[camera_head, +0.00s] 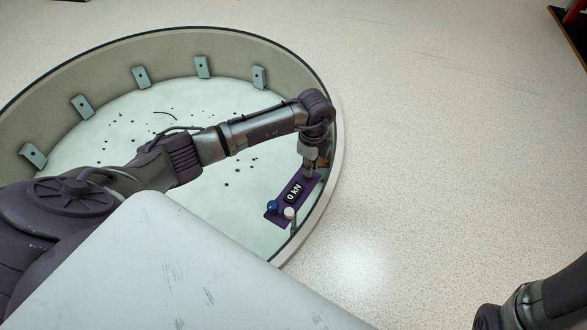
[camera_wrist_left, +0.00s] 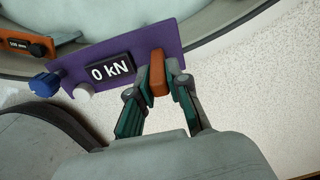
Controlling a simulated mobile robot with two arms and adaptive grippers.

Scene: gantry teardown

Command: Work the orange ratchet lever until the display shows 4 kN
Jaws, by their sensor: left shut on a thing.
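The display (camera_head: 293,192) reads 0 kN and sits on a purple plate (camera_head: 273,213) inside the right part of the round ring. In the left wrist view the display (camera_wrist_left: 110,71) also reads 0 kN, on the same purple plate (camera_wrist_left: 137,50). The orange lever (camera_wrist_left: 157,74) stands at one end of the plate. My left gripper (camera_wrist_left: 157,86) is shut on the orange lever, with a finger on each side of it. In the head view the left gripper (camera_head: 309,168) is at the plate's upper end, its fingers small and partly hidden. My right gripper is out of view.
A blue knob (camera_wrist_left: 45,84) and a white knob (camera_wrist_left: 84,91) sit at the plate's other end. The round ring wall (camera_head: 107,69) carries several grey blocks. Dark bits lie scattered on its pale floor (camera_head: 130,125).

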